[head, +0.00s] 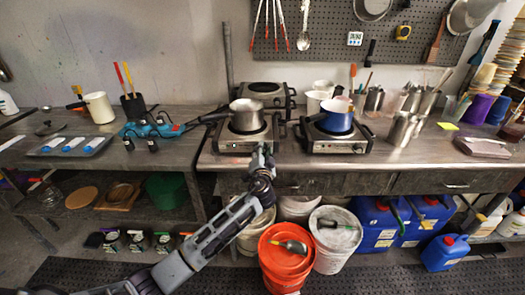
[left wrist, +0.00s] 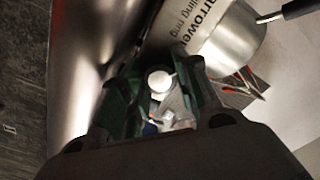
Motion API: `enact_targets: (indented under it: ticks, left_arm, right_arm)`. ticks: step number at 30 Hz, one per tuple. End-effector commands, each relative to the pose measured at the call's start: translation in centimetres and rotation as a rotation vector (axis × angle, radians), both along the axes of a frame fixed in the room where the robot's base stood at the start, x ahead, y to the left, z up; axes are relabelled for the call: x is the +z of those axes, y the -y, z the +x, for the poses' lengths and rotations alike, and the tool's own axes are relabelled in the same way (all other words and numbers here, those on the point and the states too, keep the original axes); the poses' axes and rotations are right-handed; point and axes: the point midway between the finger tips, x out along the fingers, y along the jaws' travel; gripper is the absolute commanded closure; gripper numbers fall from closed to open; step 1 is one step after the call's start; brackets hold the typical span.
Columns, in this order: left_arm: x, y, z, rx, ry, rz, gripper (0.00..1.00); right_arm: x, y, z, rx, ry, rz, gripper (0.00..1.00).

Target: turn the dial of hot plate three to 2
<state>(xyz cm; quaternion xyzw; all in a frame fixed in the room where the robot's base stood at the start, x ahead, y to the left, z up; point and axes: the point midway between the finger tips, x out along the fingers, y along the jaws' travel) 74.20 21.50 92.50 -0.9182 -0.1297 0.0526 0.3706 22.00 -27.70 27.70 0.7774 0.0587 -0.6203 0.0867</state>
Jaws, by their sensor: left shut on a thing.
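One hot plate (head: 244,142) stands at the front left of the bench with a steel pot (head: 246,115) on it. A second hot plate (head: 335,143) to its right carries a blue pot (head: 337,114). A third hot plate (head: 266,92) stands behind. I cannot read which is number three. My left gripper (head: 261,156) is at the front of the left hot plate. In the left wrist view its green fingers (left wrist: 158,88) are closed around a small white round dial (left wrist: 159,81). The dial's marks and setting cannot be read. My right gripper is not in view.
Under the bench stand an orange bucket (head: 286,258), a white bucket (head: 335,240) and blue jugs (head: 376,222). Steel jugs (head: 401,128) stand right of the blue pot. A tray (head: 70,146) lies on the left bench.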

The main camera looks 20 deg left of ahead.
Motion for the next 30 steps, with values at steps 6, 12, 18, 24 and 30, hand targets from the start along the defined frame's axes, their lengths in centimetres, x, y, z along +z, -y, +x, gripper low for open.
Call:
enact_targets:
  ticks: [6, 12, 18, 24, 30]
  left_arm:
    - [0.2, 0.1, 0.0, -0.001, -0.049, 0.171, 0.93]
    - [0.2, 0.1, 0.0, -0.002, -0.097, 0.336, 0.93]
    - [0.2, 0.1, 0.0, -0.002, -0.141, 0.488, 0.93]
    - [0.1, 0.1, 0.0, -0.002, -0.17, 0.596, 0.93]
    - [0.0, 0.1, 0.0, -0.002, -0.185, 0.648, 0.93]
  right_arm:
    - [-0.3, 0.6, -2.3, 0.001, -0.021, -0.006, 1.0]
    - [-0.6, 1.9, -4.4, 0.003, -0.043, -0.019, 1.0]
    - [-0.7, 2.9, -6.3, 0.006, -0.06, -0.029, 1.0]
    - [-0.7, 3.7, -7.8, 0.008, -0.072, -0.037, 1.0]
    - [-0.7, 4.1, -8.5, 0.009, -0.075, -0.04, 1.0]
